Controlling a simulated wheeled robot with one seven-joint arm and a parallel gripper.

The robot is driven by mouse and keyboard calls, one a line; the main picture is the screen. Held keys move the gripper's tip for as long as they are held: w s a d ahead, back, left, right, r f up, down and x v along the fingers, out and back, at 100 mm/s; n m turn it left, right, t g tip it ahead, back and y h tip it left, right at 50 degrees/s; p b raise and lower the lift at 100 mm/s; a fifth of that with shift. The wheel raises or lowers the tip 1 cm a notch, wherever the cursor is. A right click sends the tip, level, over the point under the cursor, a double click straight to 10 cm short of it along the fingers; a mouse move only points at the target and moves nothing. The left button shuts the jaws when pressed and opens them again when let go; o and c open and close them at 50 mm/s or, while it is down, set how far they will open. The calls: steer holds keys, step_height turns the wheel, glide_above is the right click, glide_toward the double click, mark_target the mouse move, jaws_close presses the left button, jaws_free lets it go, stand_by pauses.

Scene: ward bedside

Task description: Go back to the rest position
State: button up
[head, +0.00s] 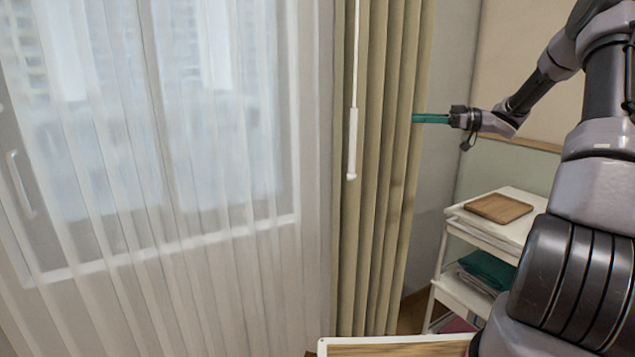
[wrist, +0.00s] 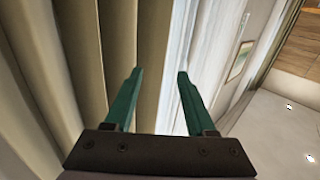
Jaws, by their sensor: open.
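My gripper (head: 414,118) is raised at the right of the head view, its green fingers pointing left towards the beige curtain (head: 378,190). In the wrist view my gripper (wrist: 158,74) shows two green fingers spread apart with nothing between them. The beige curtain (wrist: 85,60) fills the left of the wrist view, behind the fingers. I cannot tell whether the fingertips touch the curtain.
A white shelf cart (head: 452,232) with a wooden board (head: 499,208) on top and a folded green cloth (head: 488,268) below stands under my arm. A sheer curtain (head: 170,180) covers the window at left. A wand (head: 352,140) hangs before the beige curtain. A wood-topped surface (head: 395,349) is at the bottom.

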steer(key=w+a+r+m+t+h, duration=0.2)
steer(key=r+m+t+h, duration=0.2)
steer(key=r+t, duration=0.15)
steer(key=w+a+r+m+t+h, duration=0.1)
steer(key=w+r+m+t+h, duration=0.2)
steer(key=r, duration=0.4)
steer(key=s+d+r+m+t+h, duration=0.2)
steer(key=s+d+r+m+h, duration=0.15)
steer(key=s+m+h, duration=0.4)
steer(key=s+a+f+m+g, duration=0.1)
steer(key=s+a+f+g, duration=0.1)
steer(key=s, duration=0.9)
steer(key=s+a+f+m+g, duration=0.2)
steer(key=s+f, duration=0.3)
steer(key=s, duration=0.7)
steer(key=s+a+f+m+g, duration=0.1)
steer(key=s+a+f+g, duration=0.1)
steer(key=s, duration=0.9)
steer(key=shift+s+f+m+g, duration=0.35)
steer(key=shift+f+g, duration=0.4)
steer(key=shift+g, duration=0.5)
steer(key=shift+w+a+h, duration=0.1)
steer(key=shift+h, duration=0.25)
